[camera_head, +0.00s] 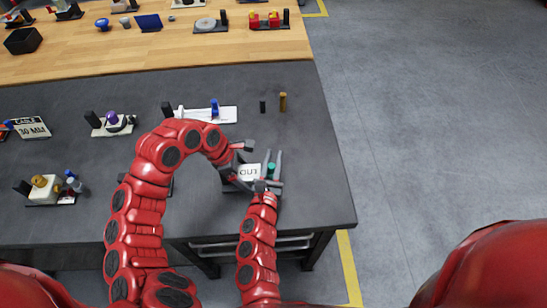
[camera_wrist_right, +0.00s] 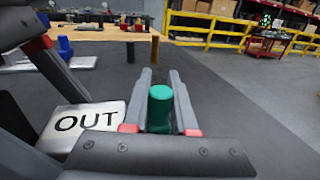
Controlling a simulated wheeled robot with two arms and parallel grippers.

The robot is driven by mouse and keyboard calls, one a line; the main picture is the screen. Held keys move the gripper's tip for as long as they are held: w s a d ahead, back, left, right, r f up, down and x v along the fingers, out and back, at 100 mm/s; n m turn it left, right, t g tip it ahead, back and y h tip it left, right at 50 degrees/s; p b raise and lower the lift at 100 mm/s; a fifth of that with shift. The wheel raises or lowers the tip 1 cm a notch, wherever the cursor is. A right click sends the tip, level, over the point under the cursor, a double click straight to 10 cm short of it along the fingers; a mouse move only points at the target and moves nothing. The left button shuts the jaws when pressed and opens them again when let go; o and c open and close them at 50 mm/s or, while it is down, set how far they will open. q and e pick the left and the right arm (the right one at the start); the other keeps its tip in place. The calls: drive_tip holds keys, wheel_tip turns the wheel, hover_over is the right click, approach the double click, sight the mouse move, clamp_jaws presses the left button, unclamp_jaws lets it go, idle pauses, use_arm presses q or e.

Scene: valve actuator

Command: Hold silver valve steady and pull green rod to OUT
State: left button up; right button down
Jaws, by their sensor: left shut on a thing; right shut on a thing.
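The silver valve (camera_head: 249,172) is a pale block marked OUT near the right end of the dark table. It also shows at the left of the right wrist view (camera_wrist_right: 88,124). My left gripper (camera_head: 247,166) reaches over in an arc, its fingers on either side of the block, shut on it. The green rod (camera_wrist_right: 160,106) stands beside the block's right side. My right gripper (camera_head: 273,158) is shut on the rod, with one finger on each side of it. The rod's lower part is hidden by my gripper in the right wrist view.
A blue-handled valve on a white plate (camera_head: 215,114) and a small brass post (camera_head: 283,102) stand behind. Other fixtures sit at the left, including a brass and white one (camera_head: 45,188). A wooden table (camera_head: 190,52) lies beyond. The floor at right is clear.

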drive_tip(key=d, duration=0.4)
drive_tip(key=shift+d, duration=0.3)
drive_tip(key=c, duration=0.7)
unclamp_jaws()
drive_tip(key=shift+a, duration=0.1)
drive_tip(key=shift+s+a, duration=0.1)
drive_tip(key=shift+s, duration=0.15)
drive_tip(key=v, duration=1.1)
drive_tip(key=shift+s, duration=0.25)
